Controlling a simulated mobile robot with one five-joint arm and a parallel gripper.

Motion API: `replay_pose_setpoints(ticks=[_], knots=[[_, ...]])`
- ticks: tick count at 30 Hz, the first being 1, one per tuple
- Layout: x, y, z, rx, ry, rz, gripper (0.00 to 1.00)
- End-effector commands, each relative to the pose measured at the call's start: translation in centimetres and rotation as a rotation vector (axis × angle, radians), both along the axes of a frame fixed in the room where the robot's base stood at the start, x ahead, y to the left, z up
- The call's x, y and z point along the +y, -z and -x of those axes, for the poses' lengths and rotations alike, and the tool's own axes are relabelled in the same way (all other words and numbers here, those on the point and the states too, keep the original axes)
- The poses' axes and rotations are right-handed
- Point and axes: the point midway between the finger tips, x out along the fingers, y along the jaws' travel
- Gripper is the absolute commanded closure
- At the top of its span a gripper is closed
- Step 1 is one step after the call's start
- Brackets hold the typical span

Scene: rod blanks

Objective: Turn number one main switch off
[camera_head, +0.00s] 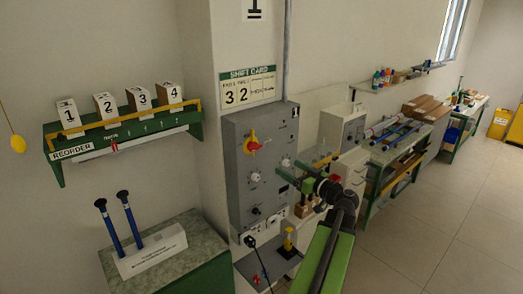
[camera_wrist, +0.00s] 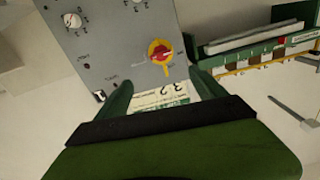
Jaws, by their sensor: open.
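The grey control panel (camera_head: 240,190) stands on the wall under a plate marked 1. Its main switch (camera_head: 252,143) is a red rotary handle on a yellow plate, near the upper left. In the wrist view, where the panel appears inverted, the switch (camera_wrist: 160,52) shows beyond and between my fingers, its red handle lying slightly tilted from horizontal. My gripper (camera_head: 288,170) is open and empty, right of and below the switch in the head view. It also shows in the wrist view (camera_wrist: 160,88), apart from the switch. The switch's position lettering is too small to read.
Other knobs (camera_head: 255,177) sit lower on the panel. A shift card (camera_head: 248,88) hangs above it. A green shelf (camera_head: 120,138) with numbered boxes is at left, above a bench (camera_head: 165,265) with two blue rods. A second grey panel (camera_head: 343,127) is farther right. Floor (camera_head: 430,215) at right is clear.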

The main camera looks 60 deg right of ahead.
Motion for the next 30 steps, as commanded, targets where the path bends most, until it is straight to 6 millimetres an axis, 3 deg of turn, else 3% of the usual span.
replay_pose_setpoints(ticks=[5,19,24,30], knots=[[-1.0,0.1,-2.8,0.001,-0.004,-0.001,0.20],[-4.6,0.1,-13.7,0.002,-0.004,-0.003,0.20],[-5.3,0.1,-15.8,0.002,-0.003,-0.003,0.20],[-5.4,0.1,-16.4,0.002,-0.002,-0.003,0.20]])
